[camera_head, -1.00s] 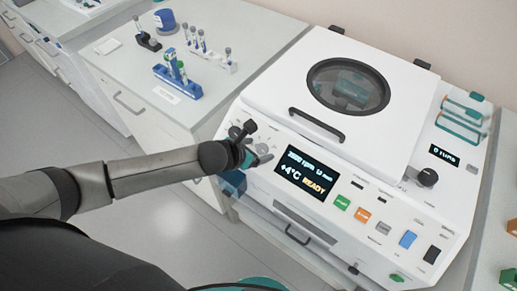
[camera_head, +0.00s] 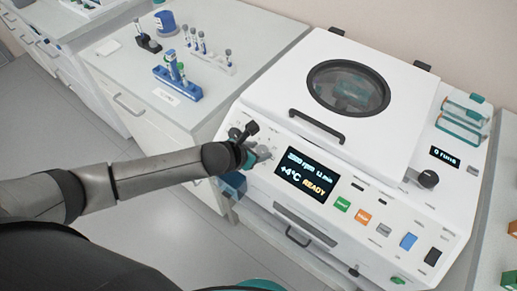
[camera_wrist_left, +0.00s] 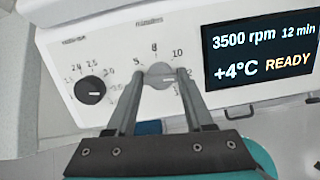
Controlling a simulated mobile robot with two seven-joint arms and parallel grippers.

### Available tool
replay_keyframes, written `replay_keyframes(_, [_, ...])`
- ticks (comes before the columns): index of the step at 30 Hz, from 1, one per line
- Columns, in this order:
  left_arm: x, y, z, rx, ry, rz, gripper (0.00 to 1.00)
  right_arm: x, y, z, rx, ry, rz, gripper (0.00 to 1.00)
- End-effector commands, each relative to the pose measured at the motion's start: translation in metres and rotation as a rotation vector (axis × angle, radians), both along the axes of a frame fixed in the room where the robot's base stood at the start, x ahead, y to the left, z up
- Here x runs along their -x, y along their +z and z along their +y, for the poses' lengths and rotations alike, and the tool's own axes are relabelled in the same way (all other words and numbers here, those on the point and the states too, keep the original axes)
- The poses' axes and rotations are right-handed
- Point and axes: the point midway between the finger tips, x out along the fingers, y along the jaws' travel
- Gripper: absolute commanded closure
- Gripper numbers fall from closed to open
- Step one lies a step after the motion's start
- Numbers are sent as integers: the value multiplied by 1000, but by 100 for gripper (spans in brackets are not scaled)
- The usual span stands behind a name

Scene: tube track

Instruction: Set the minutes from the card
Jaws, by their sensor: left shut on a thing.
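The centrifuge's grey minutes knob (camera_wrist_left: 160,76) sits on the white front panel below the word "minutes", with 5, 8 and 10 around it. Its pale mark points right; the numbers there are partly hidden by a finger. My left gripper (camera_wrist_left: 160,84) is shut on this knob, one finger on each side. In the head view my left gripper (camera_head: 259,155) is at the panel, left of the display. The display (camera_wrist_left: 262,50) reads 3500 rpm, 12 min, +4°C, READY. A small white card or label (camera_head: 166,97) lies by the blue rack; its writing is unreadable. My right gripper is out of view.
A black speed knob (camera_wrist_left: 90,91) is left of the minutes knob. Green (camera_head: 342,204) and orange (camera_head: 361,216) buttons are right of the display. The lid (camera_head: 350,85) is closed. A blue tube rack (camera_head: 177,83) stands on the left counter.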

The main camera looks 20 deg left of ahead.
Motion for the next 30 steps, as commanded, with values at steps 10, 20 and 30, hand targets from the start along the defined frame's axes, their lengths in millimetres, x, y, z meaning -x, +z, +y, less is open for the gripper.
replay_keyframes(10, [1,0,0,2,3,2,100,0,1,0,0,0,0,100])
replay_keyframes(20, [1,1,-1,61,91,25,100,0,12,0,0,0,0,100])
replay_keyframes(30, [1,2,-1,217,331,82,100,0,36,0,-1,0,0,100])
